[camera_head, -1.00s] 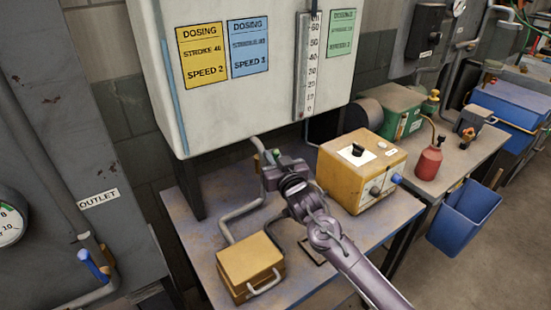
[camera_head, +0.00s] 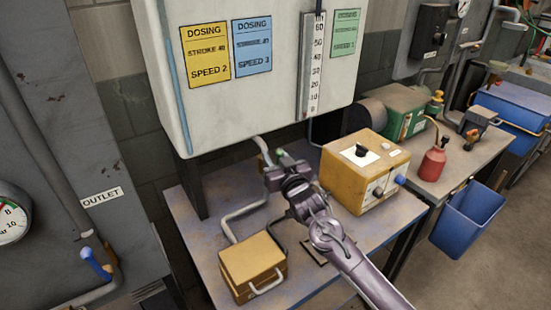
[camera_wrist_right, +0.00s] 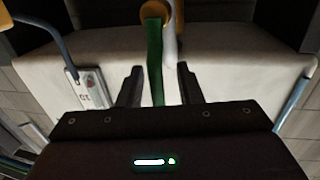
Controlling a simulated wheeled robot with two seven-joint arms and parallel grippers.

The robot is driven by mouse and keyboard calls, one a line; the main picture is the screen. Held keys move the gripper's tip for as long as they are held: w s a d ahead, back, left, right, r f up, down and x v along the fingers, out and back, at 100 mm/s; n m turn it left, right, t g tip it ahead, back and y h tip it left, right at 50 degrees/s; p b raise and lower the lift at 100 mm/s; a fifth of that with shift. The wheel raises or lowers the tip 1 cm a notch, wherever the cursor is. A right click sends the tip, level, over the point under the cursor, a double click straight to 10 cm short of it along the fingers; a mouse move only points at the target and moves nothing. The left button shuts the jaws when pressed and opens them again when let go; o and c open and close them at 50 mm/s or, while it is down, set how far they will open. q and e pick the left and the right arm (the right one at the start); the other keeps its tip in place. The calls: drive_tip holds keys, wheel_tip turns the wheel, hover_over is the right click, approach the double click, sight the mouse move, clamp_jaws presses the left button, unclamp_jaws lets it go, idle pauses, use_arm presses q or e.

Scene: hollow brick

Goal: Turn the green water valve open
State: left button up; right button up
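The green valve lever (camera_wrist_right: 155,62) shows in the right wrist view as a flat green handle hanging from a round brass-coloured fitting (camera_wrist_right: 154,10). My right gripper (camera_wrist_right: 158,80) is open, with one finger on each side of the lever and a visible gap on both sides. In the head view my right gripper (camera_head: 283,165) is below the white dosing tank, by the pipe under it. Only a small green bit (camera_head: 280,152) of the lever shows there; the gripper hides the rest. My left gripper is in neither view.
The white tank (camera_head: 255,95) hangs just above the gripper. An orange box with a knob (camera_head: 385,150) stands close on the right, and a smaller ochre box (camera_head: 250,262) on the front of the bench (camera_head: 205,240). A grey pipe (camera_head: 228,222) runs to the left.

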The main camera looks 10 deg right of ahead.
drive_tip(key=s+d+b, duration=0.1)
drive_tip(key=s, duration=0.6)
drive_tip(key=shift+s+b, duration=0.3)
drive_tip(key=shift+s, duration=0.05)
drive_tip(key=shift+d, duration=0.1)
